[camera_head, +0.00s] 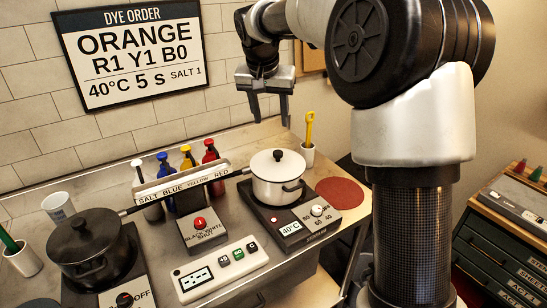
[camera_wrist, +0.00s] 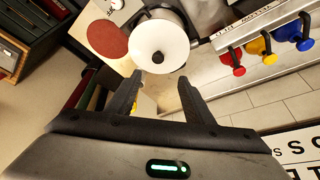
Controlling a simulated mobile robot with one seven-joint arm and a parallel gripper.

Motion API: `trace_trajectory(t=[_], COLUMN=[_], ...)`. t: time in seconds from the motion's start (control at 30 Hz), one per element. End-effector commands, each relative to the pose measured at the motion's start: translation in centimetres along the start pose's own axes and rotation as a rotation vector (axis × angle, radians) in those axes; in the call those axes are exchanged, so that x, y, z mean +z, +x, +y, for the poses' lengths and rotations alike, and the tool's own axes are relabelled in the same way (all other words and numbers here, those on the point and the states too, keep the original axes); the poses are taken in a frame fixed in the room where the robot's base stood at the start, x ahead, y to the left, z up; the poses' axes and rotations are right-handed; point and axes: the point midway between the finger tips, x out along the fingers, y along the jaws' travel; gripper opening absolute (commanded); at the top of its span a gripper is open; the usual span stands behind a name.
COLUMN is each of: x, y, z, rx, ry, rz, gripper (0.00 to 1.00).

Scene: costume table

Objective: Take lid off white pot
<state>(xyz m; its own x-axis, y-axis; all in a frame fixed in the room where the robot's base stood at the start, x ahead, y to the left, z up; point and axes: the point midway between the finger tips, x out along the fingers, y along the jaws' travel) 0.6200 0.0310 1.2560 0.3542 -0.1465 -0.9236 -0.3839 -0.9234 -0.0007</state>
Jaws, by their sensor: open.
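The white pot (camera_head: 278,190) stands on a black hot plate with a 40°C display, at the right part of the table. Its white lid (camera_head: 277,163) with a black knob sits on top of it. In the wrist view the lid (camera_wrist: 160,45) shows beyond my fingertips, with its dark knob near the middle. My gripper (camera_head: 270,118) is open and empty. It hangs above the pot, near the wall, with its fingers pointing down. In the wrist view both fingers of my gripper (camera_wrist: 167,85) are apart, with nothing between them.
A black pot (camera_head: 90,250) stands on a burner at the left. Dye bottles (camera_head: 188,160) line the wall behind a labelled rack. A round red mat (camera_head: 340,193) lies clear, right of the white pot. A cup with a yellow tool (camera_head: 309,130) stands behind it. A timer box (camera_head: 220,268) is in front.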

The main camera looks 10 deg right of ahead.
Motion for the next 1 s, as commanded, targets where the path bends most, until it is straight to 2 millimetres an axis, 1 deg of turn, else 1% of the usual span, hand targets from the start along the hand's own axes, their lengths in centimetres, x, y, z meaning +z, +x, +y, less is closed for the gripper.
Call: trace_trajectory(t=[0.03,0.1,0.3,0.4,0.5,0.73,0.9,1.0], x=[0.1,0.1,0.1,0.1,0.1,0.0,-0.2,-0.2], y=[1.1,2.7,7.0,8.8,10.0,11.6,14.2,15.4], z=[0.1,0.1,0.1,0.1,0.1,0.3,0.6,0.6], rx=[0.001,0.003,0.001,0.001,0.001,0.001,0.0,0.0], ry=[0.0,0.0,-0.001,-0.001,-0.001,-0.001,0.0,-0.002], rz=[-0.004,-0.005,-0.006,-0.005,-0.002,-0.003,-0.005,-0.003], gripper=[0.47,0.47,0.47,0.47,0.47,0.47,0.47,0.47])
